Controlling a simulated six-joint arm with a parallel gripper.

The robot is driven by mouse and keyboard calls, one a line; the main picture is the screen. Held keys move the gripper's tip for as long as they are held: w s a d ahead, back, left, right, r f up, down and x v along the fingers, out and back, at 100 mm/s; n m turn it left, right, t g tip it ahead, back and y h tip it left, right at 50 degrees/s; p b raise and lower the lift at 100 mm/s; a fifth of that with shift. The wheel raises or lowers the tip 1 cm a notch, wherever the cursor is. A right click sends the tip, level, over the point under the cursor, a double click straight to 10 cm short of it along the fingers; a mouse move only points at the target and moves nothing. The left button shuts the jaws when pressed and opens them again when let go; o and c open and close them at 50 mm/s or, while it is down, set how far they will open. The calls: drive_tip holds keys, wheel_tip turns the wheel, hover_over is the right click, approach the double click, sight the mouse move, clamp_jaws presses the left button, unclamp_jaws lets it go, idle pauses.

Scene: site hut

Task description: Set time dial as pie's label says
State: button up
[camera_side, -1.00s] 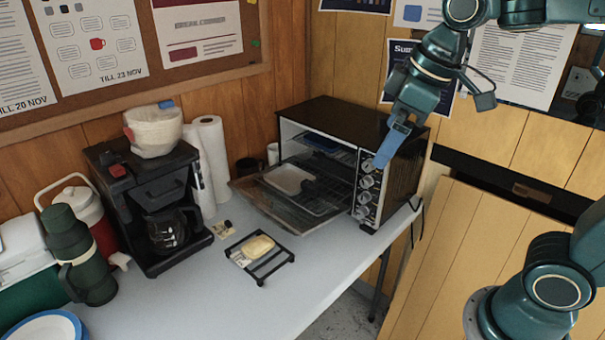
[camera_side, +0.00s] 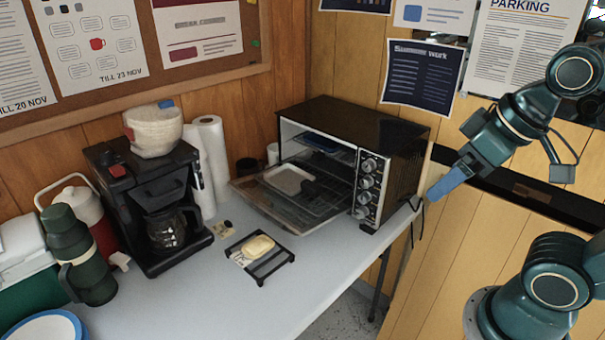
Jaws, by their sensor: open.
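A black toaster oven (camera_side: 385,137) stands at the back right of the table with its door (camera_side: 290,208) lowered open. A column of several silver dials (camera_side: 367,182) runs down its right front; their settings are too small to read. A pale tray (camera_side: 289,180) lies inside near the open door. A yellowish pie (camera_side: 258,246) sits on a black rack (camera_side: 268,270) in front of the oven. A small label (camera_side: 240,259) shows at its left; its text is unreadable. My gripper (camera_side: 436,194) is to the right of the oven, apart from it, with blue fingers, open and empty.
A coffee maker (camera_side: 140,197), paper towel rolls (camera_side: 212,150) and a green flask (camera_side: 82,258) stand left of the oven. A red and white jug (camera_side: 78,205) and a blue-rimmed plate (camera_side: 48,328) are farther left. The table front (camera_side: 200,307) is clear.

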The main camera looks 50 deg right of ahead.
drive_tip(key=shift+w+d, duration=0.1)
drive_tip(key=shift+w, duration=0.2)
drive_tip(key=c, duration=0.7)
drive_tip(key=shift+o, duration=0.2)
drive_tip(key=w+d+f+n+g+h, duration=0.25)
drive_tip(key=w+f, duration=0.25)
drive_tip(key=w, duration=0.3)
drive_tip(key=w+d+f+n+g+h, duration=0.1)
drive_tip(key=w+f+n+g+h, duration=0.15)
drive_tip(key=w+f, duration=0.45)
drive_tip(key=n+h, duration=0.9)
drive_tip(key=n, duration=0.2)
approach(360, 214)
drive_tip(key=shift+t, duration=0.4)
drive_tip(key=shift+s+r+v, duration=0.1)
drive_tip(key=shift+s+v, duration=0.05)
drive_tip(key=shift+v, duration=1.15)
drive_tip(key=shift+s+r+v, duration=0.15)
drive_tip(key=shift+v, duration=1.15)
drive_tip(key=shift+d, duration=0.25)
drive_tip(key=x, duration=1.3)
drive_tip(key=shift+w+d+f, duration=0.1)
drive_tip(key=shift+d+f, duration=0.1)
drive_tip(key=shift+f, duration=0.2)
